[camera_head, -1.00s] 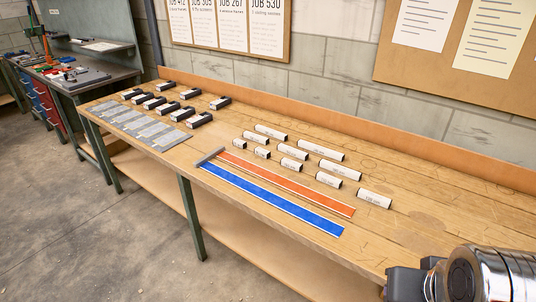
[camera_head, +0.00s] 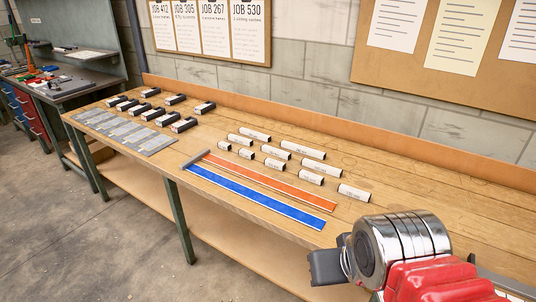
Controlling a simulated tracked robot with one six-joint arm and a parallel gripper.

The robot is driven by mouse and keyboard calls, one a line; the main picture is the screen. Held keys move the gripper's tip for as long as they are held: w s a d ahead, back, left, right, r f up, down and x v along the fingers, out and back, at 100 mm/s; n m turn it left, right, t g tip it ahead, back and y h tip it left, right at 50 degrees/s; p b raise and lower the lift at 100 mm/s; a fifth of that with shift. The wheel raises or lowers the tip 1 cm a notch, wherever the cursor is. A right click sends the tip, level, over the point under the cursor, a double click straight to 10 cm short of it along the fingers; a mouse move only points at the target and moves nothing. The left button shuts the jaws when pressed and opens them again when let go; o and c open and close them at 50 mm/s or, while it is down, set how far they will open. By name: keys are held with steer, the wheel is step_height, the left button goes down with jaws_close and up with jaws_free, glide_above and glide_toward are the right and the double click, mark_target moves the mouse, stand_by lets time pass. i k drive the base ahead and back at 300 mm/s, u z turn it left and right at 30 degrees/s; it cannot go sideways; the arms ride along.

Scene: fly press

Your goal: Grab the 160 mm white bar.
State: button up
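Several white bars with dark ends lie in loose rows on the wooden bench, to the right of centre. Two long ones are at the back, one white bar (camera_head: 255,135) and another (camera_head: 304,149). Shorter ones include a white bar (camera_head: 276,151), a white bar (camera_head: 311,177) and a white bar (camera_head: 354,193). The printed labels are too small to read, so I cannot tell which is 160 mm. My arm, silver and red, shows at the lower right, with a dark part at its left end. My gripper's fingers cannot be made out.
A blue strip (camera_head: 250,198) and an orange strip (camera_head: 270,183) lie in front of the bars, with a grey stop (camera_head: 195,159) at their left end. Black blocks (camera_head: 183,125) and grey plates (camera_head: 146,142) fill the bench's left. Bare wood (camera_head: 400,185) lies right of the bars.

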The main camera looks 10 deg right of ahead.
mark_target(273, 151)
steer(key=u, duration=0.05)
steer(key=k, duration=0.65)
steer(key=u, duration=0.25)
steer(key=i, duration=0.55)
steer(key=u, duration=0.45)
steer(key=i, duration=1.9)
steer(key=z, duration=0.3)
